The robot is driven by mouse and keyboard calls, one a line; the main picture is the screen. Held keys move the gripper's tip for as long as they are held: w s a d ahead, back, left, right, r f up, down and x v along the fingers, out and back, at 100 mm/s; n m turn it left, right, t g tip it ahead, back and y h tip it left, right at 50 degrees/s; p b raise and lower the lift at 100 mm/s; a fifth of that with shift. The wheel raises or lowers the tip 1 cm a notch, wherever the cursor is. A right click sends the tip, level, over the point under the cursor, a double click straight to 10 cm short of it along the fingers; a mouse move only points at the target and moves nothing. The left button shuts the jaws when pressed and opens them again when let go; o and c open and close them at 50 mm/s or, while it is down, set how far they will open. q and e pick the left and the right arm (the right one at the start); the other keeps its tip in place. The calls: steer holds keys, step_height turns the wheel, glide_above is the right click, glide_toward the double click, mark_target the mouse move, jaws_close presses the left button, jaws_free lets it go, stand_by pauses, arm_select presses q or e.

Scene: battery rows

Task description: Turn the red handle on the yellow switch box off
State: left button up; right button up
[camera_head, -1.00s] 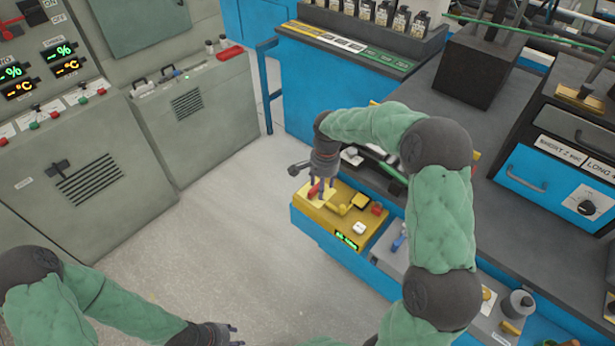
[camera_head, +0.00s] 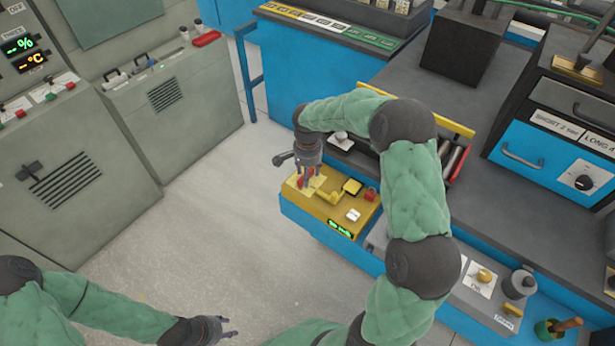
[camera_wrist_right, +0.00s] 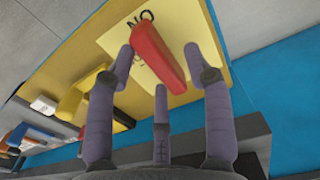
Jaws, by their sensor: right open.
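The yellow switch box (camera_head: 333,206) sits at the front left end of the blue-fronted bench; it also fills much of the right wrist view (camera_wrist_right: 205,92). Its red handle (camera_wrist_right: 158,55) lies over a pale yellow label with "ON" printed by the handle's upper end. My right gripper (camera_head: 308,178) is above the box's left part. In the right wrist view its open fingers (camera_wrist_right: 160,66) stand around the handle, one on each side and a third below; I cannot tell whether they touch it. My left gripper (camera_head: 226,328) is open and empty over the floor at the bottom.
A yellow lever (camera_head: 335,196), a red part (camera_head: 371,194) and a white switch (camera_head: 353,215) share the box top. A grey unit with a yellow knob (camera_head: 484,276) stands to the right. Grey cabinets (camera_head: 180,95) line the left. The floor between is clear.

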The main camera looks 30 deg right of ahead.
steer(key=shift+f, duration=0.35)
steer(key=shift+c, duration=0.3)
jaws_close()
